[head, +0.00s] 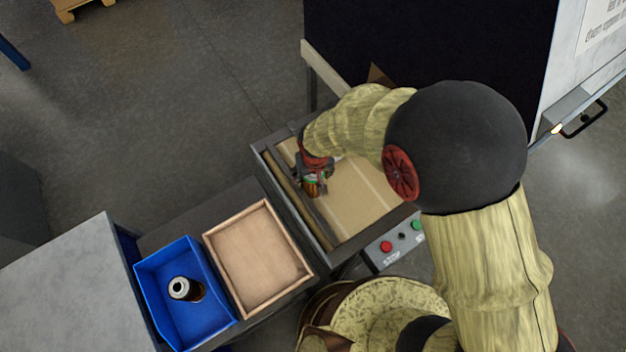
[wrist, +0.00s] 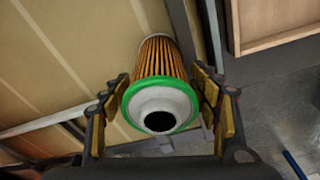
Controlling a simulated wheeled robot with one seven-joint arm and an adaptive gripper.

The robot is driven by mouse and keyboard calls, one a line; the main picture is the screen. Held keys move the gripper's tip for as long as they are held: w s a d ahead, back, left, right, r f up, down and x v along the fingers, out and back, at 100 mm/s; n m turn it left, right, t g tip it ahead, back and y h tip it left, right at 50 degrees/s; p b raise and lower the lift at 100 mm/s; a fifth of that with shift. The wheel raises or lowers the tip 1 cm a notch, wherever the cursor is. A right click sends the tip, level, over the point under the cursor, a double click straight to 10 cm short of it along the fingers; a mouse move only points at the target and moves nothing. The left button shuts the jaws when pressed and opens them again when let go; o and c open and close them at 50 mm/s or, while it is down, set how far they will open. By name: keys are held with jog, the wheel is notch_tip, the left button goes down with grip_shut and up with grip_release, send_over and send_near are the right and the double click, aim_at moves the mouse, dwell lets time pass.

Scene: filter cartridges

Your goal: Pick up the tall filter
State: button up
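The tall filter (wrist: 158,85) has orange pleats and a green end ring around a pale cap with a dark hole. In the wrist view it lies between the two fingers of my gripper (wrist: 162,88), its end towards the camera. The fingers are spread on either side, with what looks like a small gap at each side. In the head view my gripper (head: 315,178) is low over the left part of the conveyor, and only a bit of the filter shows between its fingers. Whether the filter touches the belt is hidden.
The conveyor (head: 352,205) has a tan belt and dark side rails. To its left are an empty wooden tray (head: 257,257) and a blue bin (head: 208,325) holding a dark, white-topped cylinder (head: 186,289). A button box (head: 393,246) is at the conveyor's front.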

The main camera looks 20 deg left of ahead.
jog(key=c, duration=1)
jog(key=shift+r, duration=0.1)
jog(key=shift+c, duration=0.2)
